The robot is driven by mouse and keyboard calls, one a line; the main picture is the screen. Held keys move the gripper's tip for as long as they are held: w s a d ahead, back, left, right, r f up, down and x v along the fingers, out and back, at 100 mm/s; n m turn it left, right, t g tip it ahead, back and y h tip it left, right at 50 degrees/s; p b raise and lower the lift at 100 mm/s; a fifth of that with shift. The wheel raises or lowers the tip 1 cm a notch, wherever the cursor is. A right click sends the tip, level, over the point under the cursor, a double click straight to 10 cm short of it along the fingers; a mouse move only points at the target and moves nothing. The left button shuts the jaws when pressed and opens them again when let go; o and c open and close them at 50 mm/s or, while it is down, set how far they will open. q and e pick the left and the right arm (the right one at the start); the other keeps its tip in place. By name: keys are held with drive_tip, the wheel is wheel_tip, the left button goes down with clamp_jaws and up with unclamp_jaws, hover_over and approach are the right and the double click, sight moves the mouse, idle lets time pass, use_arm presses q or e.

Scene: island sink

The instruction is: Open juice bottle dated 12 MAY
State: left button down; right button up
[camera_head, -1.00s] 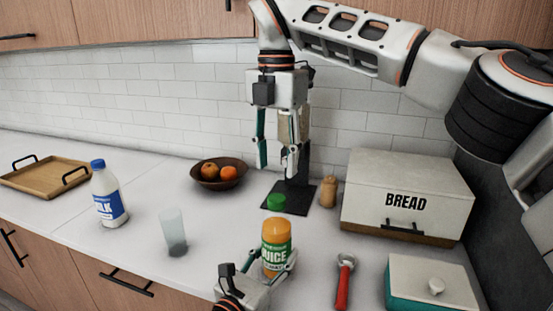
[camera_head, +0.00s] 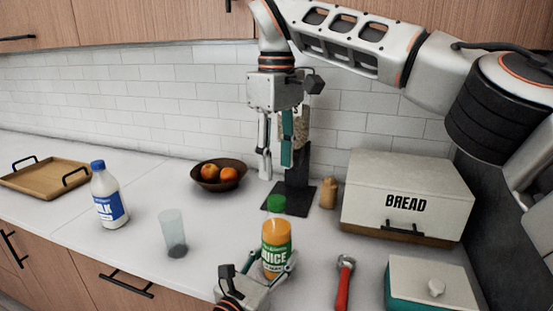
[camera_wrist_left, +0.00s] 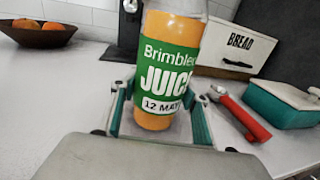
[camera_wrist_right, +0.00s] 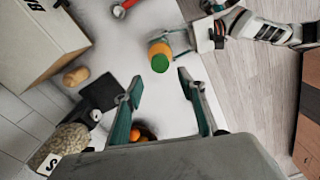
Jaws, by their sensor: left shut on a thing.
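The juice bottle (camera_head: 276,240) stands upright on the counter, with orange juice, a green label and a green cap (camera_head: 276,205). In the left wrist view the bottle (camera_wrist_left: 168,75) shows "12 MAY" on its label; its cap is out of frame. My left gripper (camera_head: 272,264) is shut around the bottle's lower body, one finger on each side. My right gripper (camera_head: 275,170) points down above the cap, open and empty. In the right wrist view the green cap (camera_wrist_right: 160,63) lies just beyond the open fingers, apart from them.
A glass (camera_head: 173,232) and milk bottle (camera_head: 108,195) stand left. A fruit bowl (camera_head: 207,184) and black stand (camera_head: 300,198) are behind. A bread box (camera_head: 405,200), red-handled tool (camera_head: 343,285) and teal butter dish (camera_head: 430,292) are right. The tray (camera_head: 45,177) is far left.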

sight(276, 199)
drive_tip(key=shift+f+m, duration=0.2)
drive_tip(key=shift+m, duration=0.2)
drive_tip(key=shift+f, duration=3.85)
